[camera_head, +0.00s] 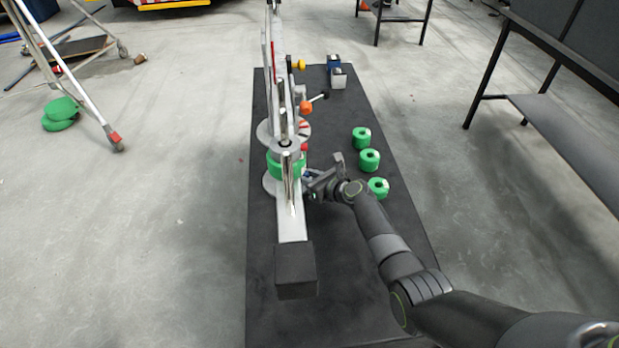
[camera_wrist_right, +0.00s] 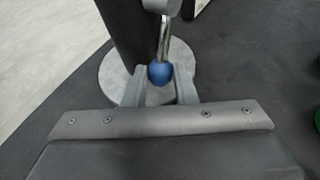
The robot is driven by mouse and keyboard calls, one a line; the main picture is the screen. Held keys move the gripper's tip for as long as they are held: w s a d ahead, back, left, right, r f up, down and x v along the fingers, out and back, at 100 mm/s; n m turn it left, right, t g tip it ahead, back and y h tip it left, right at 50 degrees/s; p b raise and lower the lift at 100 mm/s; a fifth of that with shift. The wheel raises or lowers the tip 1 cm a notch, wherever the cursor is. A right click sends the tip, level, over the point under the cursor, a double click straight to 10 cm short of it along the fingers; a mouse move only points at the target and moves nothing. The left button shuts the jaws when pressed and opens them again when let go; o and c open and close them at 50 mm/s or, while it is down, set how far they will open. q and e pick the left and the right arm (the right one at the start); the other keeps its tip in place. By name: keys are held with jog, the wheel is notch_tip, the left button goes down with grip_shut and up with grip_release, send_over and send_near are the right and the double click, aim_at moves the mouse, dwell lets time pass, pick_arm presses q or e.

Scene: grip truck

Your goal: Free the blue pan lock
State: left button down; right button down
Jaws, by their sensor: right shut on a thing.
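The blue pan lock is a round blue knob (camera_wrist_right: 159,74) on a shiny metal lever (camera_wrist_right: 164,38), seen in the right wrist view beside a dark upright column. My right gripper (camera_wrist_right: 160,90) has one finger on each side of the knob and is shut on it. In the head view my right gripper (camera_head: 313,184) reaches in from the right to the lower part of the grip truck's rig, where the knob is mostly hidden. The rig has a long light beam (camera_head: 291,222) with a dark block (camera_head: 295,270) at its near end. My left gripper is out of view.
Several green rolls (camera_head: 369,160) stand on the black platform (camera_head: 345,255) right of the rig, close to my right arm. Orange (camera_head: 306,107) and yellow (camera_head: 299,65) knobs sit farther up the rig. The floor to the left is clear up to a wheeled ladder (camera_head: 85,85).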

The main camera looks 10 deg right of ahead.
jog(key=shift+f+b, duration=0.35)
jog(key=shift+b, duration=0.15)
jog(key=shift+w+t+b, duration=0.15)
jog(key=shift+t+b, duration=0.15)
jog(key=shift+b, duration=0.15)
jog(key=shift+f+b, duration=0.1)
jog(key=shift+b, duration=0.25)
jog(key=shift+w+n, duration=0.15)
jog(key=shift+n, duration=0.15)
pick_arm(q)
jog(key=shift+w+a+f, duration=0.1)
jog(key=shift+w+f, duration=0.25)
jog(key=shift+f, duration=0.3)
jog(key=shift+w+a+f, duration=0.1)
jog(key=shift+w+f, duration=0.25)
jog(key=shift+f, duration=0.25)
pick_arm(e)
jog(key=shift+r, duration=0.2)
jog(key=c, duration=1.2)
grip_release()
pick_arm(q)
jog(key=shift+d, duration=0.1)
